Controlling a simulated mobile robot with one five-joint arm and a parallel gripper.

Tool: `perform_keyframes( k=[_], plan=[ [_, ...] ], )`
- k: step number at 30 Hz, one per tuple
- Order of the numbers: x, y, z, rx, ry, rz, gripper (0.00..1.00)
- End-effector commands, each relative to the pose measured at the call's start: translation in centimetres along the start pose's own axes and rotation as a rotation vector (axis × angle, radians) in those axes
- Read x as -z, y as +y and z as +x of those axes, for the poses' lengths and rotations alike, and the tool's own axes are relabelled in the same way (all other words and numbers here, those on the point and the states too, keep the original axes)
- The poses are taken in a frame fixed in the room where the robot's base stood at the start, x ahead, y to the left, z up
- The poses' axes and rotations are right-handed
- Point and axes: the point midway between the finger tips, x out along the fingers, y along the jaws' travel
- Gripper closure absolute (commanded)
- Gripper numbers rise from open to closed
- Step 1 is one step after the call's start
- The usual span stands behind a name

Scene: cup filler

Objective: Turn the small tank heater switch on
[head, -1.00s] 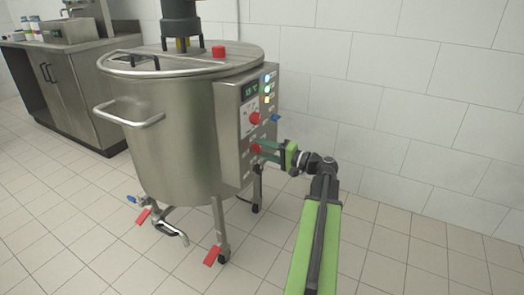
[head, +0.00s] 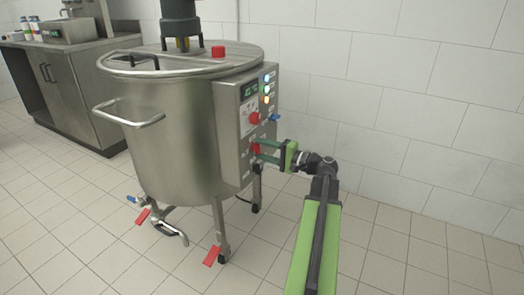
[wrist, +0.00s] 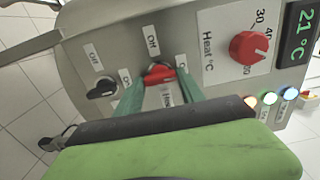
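The tank heater switch is a red knob on the tank's control panel. It shows in the wrist view (wrist: 160,76) and, small, in the head view (head: 256,148). An "Off" label is above it in the wrist view, with a partly hidden label below. The knob's bar lies roughly crosswise in that view; its exact setting is unclear. My gripper (wrist: 160,88) has its two teal fingers apart, one on each side of the red knob. It also shows in the head view (head: 262,151), right at the panel. I cannot tell whether the fingers touch the knob.
A red heat dial (wrist: 249,48) and a 21 °C display (wrist: 298,35) are on the same panel, with lit lamps (wrist: 269,98) nearby. A black switch (wrist: 103,88) is left of the heater switch. The steel tank (head: 165,135) stands on tiled floor, with a counter (head: 75,90) behind.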

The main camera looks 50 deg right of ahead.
Motion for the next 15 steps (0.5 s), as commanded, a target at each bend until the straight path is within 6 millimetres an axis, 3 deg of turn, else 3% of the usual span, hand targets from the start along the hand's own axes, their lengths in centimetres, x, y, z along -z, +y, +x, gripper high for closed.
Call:
perform_keyframes(
  k=[1,4,15],
  plan=[
    [-0.01,0.03,-0.03,0.0,0.0,0.0,0.47],
    [0.01,0.0,0.0,0.001,0.001,0.0,0.35],
    [0.04,-0.06,-0.57,0.002,0.002,-0.001,0.35]
  ],
)
